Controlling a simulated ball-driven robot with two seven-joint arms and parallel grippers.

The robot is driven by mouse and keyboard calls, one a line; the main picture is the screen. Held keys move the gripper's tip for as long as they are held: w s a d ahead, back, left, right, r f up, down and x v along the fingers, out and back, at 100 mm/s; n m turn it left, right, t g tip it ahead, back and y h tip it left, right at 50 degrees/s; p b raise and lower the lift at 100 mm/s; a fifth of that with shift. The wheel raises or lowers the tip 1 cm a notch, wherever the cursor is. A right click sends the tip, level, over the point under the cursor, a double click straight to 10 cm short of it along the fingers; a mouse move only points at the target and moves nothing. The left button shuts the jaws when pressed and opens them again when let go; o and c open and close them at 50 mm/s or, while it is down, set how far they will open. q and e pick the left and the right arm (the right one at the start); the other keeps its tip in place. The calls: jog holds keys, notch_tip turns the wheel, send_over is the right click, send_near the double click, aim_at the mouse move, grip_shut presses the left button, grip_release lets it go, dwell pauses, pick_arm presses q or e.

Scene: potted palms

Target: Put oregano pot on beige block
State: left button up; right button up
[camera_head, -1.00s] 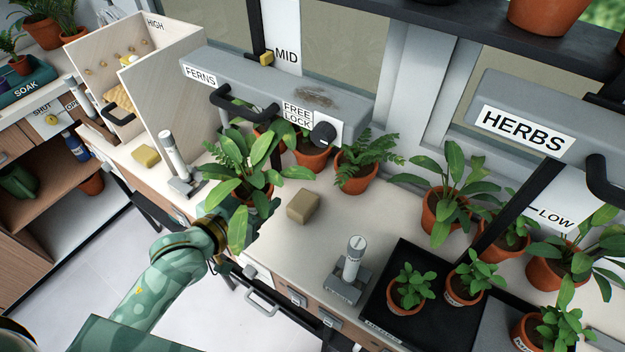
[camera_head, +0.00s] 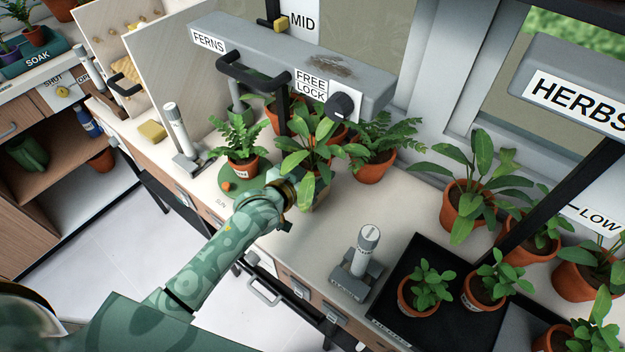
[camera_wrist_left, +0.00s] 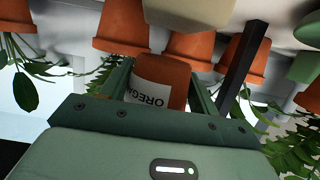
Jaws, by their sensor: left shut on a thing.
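My left gripper (camera_head: 283,197) is shut on the oregano pot, a terracotta pot with a white label partly reading "OREG" in the left wrist view (camera_wrist_left: 160,82). In the head view its broad-leafed plant (camera_head: 310,148) rises behind the gripper, and the pot is largely hidden. A beige surface, likely the block, shows at the top of the inverted wrist view (camera_wrist_left: 188,12). I cannot tell whether pot and block touch. My right gripper is not in view.
Several pots stand behind, under the grey FERNS beam (camera_head: 290,60). A grey-white upright handle (camera_head: 363,250) and a black tray (camera_head: 390,300) with potted herbs are to the right.

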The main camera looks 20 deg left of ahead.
pick_arm(q)
notch_tip(320, 180, down, 3)
jog(key=shift+f+b, duration=0.1)
jog(key=shift+b, duration=0.4)
jog(key=shift+r, duration=0.2)
jog(key=shift+s+f, duration=0.1)
jog(key=shift+f, duration=0.05)
jog(key=o, duration=1.1)
jog(key=shift+c, duration=0.2)
jog(key=shift+r, duration=0.2)
jog(key=p+v, duration=0.3)
jog(key=v, duration=0.9)
jog(key=shift+p, duration=0.3)
